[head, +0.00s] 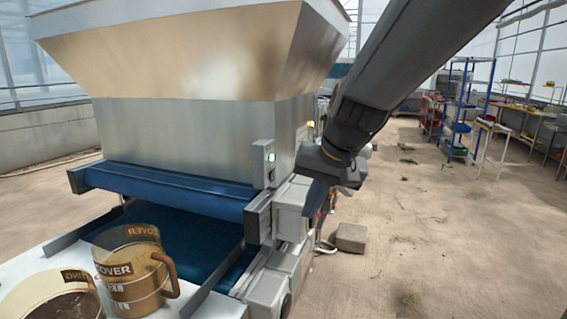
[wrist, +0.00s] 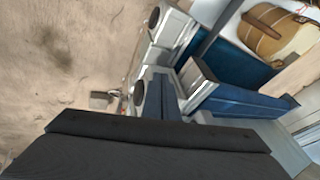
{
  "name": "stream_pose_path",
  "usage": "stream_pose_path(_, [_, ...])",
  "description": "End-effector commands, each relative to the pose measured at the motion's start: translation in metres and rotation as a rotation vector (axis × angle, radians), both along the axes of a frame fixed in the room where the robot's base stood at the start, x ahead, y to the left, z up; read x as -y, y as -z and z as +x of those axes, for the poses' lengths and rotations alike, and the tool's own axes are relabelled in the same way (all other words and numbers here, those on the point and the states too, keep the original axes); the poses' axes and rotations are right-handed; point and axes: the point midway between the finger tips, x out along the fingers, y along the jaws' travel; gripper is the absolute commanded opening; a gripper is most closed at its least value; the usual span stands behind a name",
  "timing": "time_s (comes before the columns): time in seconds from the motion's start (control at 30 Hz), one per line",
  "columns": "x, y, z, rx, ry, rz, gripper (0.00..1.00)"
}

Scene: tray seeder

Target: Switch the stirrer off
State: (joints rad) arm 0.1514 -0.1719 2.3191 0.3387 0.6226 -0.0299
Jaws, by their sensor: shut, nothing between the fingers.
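A small grey switch box (head: 269,164) is fixed on the right corner of the metal hopper, above the end of the blue roller. A green light shows on its face, with a small dark control below it; the control's position is too small to read. My gripper (head: 313,208) is to the right of the box and a little lower, apart from it, pointing down. Its fingers are shut and empty. In the wrist view the closed fingers (wrist: 161,88) point at the machine's side. The switch box cannot be made out in the wrist view. The stirrer itself is not visible.
The hopper (head: 190,130) stands above a blue belt (head: 180,232). A jug marked COVER (head: 128,280) and a wide tub (head: 45,300) stand at the front left. A grey block (head: 351,238) lies on the floor. Shelves (head: 460,110) stand far right; the right floor is mostly clear.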

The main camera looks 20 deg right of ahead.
Motion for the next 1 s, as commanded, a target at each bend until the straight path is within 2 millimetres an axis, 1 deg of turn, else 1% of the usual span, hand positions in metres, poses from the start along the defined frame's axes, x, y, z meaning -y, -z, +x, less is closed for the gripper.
stream_pose_path(0.03, [0.008,-0.039,0.013,0.067,0.044,0.029,0.0])
stream_pose_path(0.1, [0.013,-0.076,0.025,0.133,0.086,0.068,0.0])
stream_pose_path(0.2, [0.018,-0.11,0.034,0.194,0.12,0.101,0.0])
stream_pose_path(0.3, [0.019,-0.123,0.036,0.216,0.13,0.114,0.0])
stream_pose_path(0.67, [0.018,-0.12,0.038,0.214,0.13,0.114,0.0])
stream_pose_path(0.83, [0.015,-0.105,0.048,0.21,0.128,0.114,0.0])
stream_pose_path(1.0, [0.01,-0.08,0.067,0.208,0.128,0.114,0.0])
